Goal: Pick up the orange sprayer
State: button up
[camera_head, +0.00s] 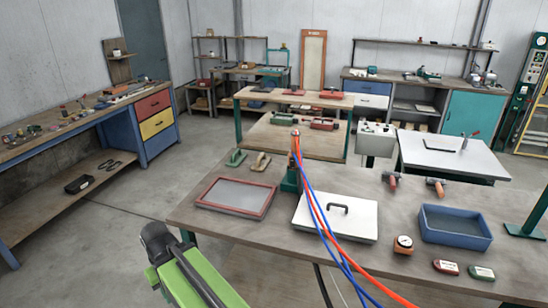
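Two small orange-red tools with grey parts lie near the back edge of the front workbench, one left (391,181) and one right (436,187); they look like hand sprayers, but I cannot tell which is the orange sprayer. A round orange item with a dark top (403,244) sits in front of them. My green arm comes in at the bottom, and its dark end, my gripper (156,238), is left of the front workbench, well away from these tools. The fingers are not clear, so its opening cannot be told.
Red and blue hoses (325,230) run from the post's top across the front. Open floor lies left.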

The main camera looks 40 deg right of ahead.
aim_at(293, 145)
jog(key=u, duration=0.15)
jog(key=i, duration=0.75)
jog(key=z, duration=0.55)
jog(key=i, duration=0.55)
jog(key=z, duration=0.3)
